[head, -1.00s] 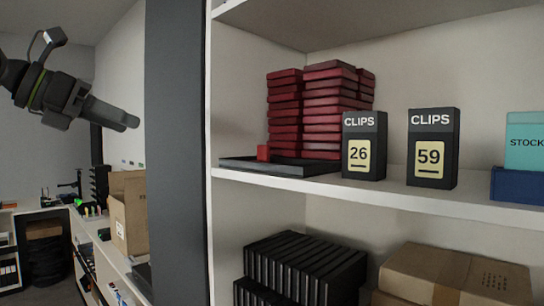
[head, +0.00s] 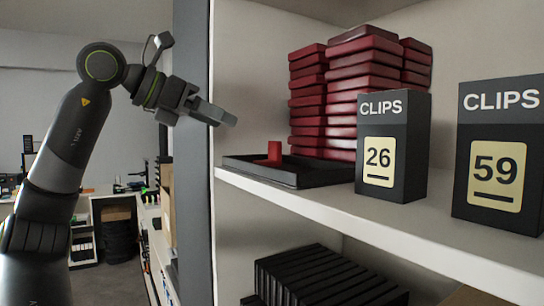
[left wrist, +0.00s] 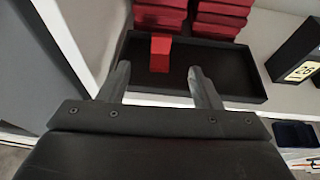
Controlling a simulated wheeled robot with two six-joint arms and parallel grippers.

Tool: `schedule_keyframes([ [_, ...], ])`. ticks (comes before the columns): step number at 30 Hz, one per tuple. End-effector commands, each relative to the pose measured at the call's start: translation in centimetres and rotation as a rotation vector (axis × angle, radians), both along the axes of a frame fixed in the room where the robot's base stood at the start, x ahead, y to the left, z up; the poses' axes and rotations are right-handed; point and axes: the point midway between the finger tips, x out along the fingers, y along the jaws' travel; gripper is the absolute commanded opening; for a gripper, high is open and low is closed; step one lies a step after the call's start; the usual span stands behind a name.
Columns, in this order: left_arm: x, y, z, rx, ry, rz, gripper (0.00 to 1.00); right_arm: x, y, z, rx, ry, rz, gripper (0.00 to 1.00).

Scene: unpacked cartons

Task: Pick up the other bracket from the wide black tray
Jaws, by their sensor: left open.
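A small red bracket (head: 275,152) stands upright in the wide black tray (head: 310,178), at the left end of the shelf. In the left wrist view the bracket (left wrist: 160,52) is in the left part of the tray (left wrist: 232,90), ahead of and between the two fingers. My left gripper (head: 226,117) is above and to the left of the tray in the head view, open and empty, apart from the bracket. It also shows in the left wrist view (left wrist: 158,75). My right gripper is in neither view.
Stacks of dark red boxes (head: 350,85) stand behind the tray. Black clips boxes marked 26 (head: 392,148) and 59 (head: 498,155) stand to its right. The shelf's white upright edge is on the left. Black items (head: 325,280) sit on the shelf below.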

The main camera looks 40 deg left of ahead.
Motion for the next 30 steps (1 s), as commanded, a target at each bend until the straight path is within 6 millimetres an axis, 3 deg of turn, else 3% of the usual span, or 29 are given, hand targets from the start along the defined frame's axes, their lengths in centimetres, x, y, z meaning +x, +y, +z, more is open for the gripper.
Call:
schedule_keyframes([
  [2, 1.8, -0.5, -0.7, -0.001, 0.003, -0.006, 0.58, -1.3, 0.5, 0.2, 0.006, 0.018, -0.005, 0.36],
  [5, 3.7, -1.0, -1.5, -0.001, 0.003, -0.005, 0.58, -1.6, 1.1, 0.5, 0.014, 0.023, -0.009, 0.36],
  [9, 5.9, -1.6, -2.3, -0.001, 0.002, -0.005, 0.58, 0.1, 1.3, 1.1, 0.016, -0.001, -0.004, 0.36],
  [15, 7.2, -1.9, -3.0, 0.0, 0.0, -0.001, 0.58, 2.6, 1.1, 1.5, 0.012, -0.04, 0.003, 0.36],
  [25, 11.0, -3.1, -4.5, -0.002, 0.003, -0.004, 0.58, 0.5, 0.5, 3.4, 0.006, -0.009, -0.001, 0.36],
  [30, 11.8, -3.3, -5.0, -0.001, 0.0, -0.002, 0.58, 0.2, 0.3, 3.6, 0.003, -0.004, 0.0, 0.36],
])
